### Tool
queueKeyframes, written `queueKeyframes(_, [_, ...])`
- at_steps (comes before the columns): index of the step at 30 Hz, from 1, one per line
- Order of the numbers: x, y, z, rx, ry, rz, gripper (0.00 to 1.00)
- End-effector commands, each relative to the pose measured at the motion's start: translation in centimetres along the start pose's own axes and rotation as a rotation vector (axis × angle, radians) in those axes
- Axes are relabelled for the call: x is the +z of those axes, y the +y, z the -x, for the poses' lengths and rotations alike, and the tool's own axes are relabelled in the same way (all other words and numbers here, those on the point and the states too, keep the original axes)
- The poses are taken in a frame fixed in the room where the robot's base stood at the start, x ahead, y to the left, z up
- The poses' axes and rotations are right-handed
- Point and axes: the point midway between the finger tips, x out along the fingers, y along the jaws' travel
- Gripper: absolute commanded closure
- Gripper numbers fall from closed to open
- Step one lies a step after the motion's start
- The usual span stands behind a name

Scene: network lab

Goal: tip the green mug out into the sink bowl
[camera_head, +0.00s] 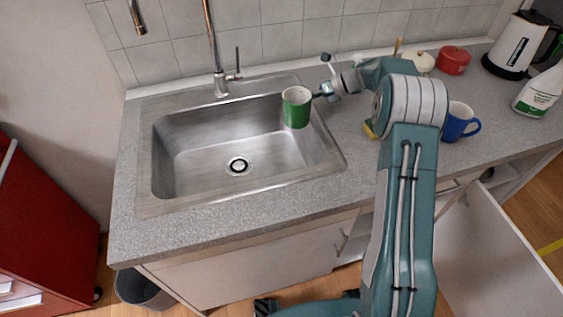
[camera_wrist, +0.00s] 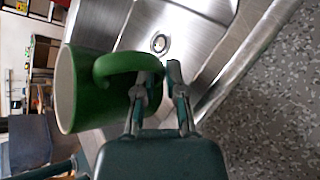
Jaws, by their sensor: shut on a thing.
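The green mug (camera_head: 296,108) with a pale inside is held up at the right end of the sink bowl (camera_head: 190,160). It stands about upright in the head view, with its open top facing up. My gripper (camera_head: 322,93) is to the right of the mug and shut on its handle. In the wrist view the mug (camera_wrist: 88,92) fills the left side, and its handle reaches to my gripper's fingers (camera_wrist: 160,90). The bowl (camera_wrist: 185,35) with its drain shows beyond them. I cannot see whether the mug holds anything.
The tap (camera_head: 216,60) rises behind the bowl. Right of my arm, a blue mug (camera_head: 459,122), a red pot (camera_head: 453,60), a kettle (camera_head: 516,46) and a spray bottle (camera_head: 540,92) stand on the counter. The counter left and front of the bowl is clear. A cabinet door (camera_head: 495,250) hangs open.

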Motion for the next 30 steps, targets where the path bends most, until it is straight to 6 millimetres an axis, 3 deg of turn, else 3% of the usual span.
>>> queueKeyframes(17, [-0.8,2.0,0.3,-0.156,-0.058,0.265,1.0])
queueKeyframes(30, [-4.9,1.7,-2.2,-0.303,-0.108,0.501,1.0])
